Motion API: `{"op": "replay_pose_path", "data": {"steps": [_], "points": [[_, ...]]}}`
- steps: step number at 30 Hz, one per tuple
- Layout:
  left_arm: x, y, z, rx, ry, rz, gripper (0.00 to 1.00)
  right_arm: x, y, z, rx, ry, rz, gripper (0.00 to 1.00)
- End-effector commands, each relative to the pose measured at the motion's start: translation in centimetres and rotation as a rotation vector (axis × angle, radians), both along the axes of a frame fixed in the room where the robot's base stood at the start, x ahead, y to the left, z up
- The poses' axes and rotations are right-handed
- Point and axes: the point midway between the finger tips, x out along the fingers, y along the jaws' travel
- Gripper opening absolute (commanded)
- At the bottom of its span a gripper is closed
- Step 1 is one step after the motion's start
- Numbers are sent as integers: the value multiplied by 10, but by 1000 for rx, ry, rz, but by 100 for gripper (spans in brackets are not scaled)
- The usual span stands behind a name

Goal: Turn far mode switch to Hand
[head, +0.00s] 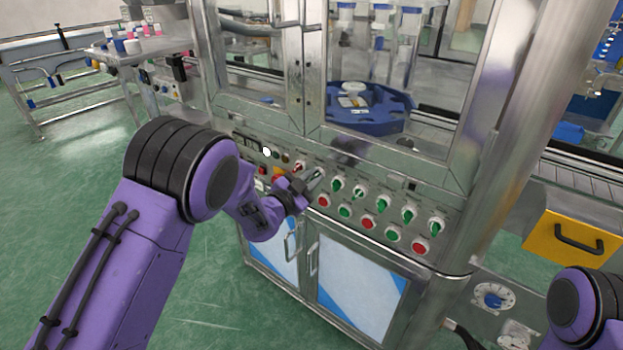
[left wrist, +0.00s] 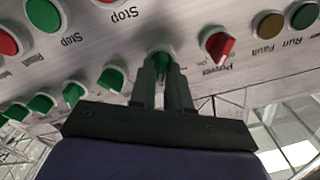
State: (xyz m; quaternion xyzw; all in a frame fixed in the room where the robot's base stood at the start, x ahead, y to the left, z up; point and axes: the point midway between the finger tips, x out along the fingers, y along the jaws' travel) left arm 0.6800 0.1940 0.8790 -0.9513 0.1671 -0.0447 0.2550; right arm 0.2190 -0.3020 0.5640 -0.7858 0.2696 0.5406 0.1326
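The control panel on the machine front carries a row of green mode switches, such as one (head: 337,184) right of my left gripper. My left gripper (head: 311,183) is at the left end of that row. In the left wrist view, which shows the panel upside down, its two fingers (left wrist: 163,78) stand close together on either side of a green switch (left wrist: 160,62), the one beside the red Power switch (left wrist: 218,46). The fingers partly hide this switch, so its setting cannot be read. My right gripper is out of view; only part of my right arm shows at lower right.
Red and green push buttons, such as a red one (head: 323,201), sit below the switches. Cabinet doors with handles (head: 312,258) are under the panel. A yellow drawer (head: 573,240) sticks out at the right. Open green floor lies at the left.

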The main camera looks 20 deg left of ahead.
Motion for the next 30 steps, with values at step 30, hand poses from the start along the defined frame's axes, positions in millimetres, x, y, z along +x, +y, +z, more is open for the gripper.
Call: {"op": "replay_pose_path", "data": {"steps": [30], "points": [[1,4,3,-444,160,0,0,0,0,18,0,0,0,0]]}}
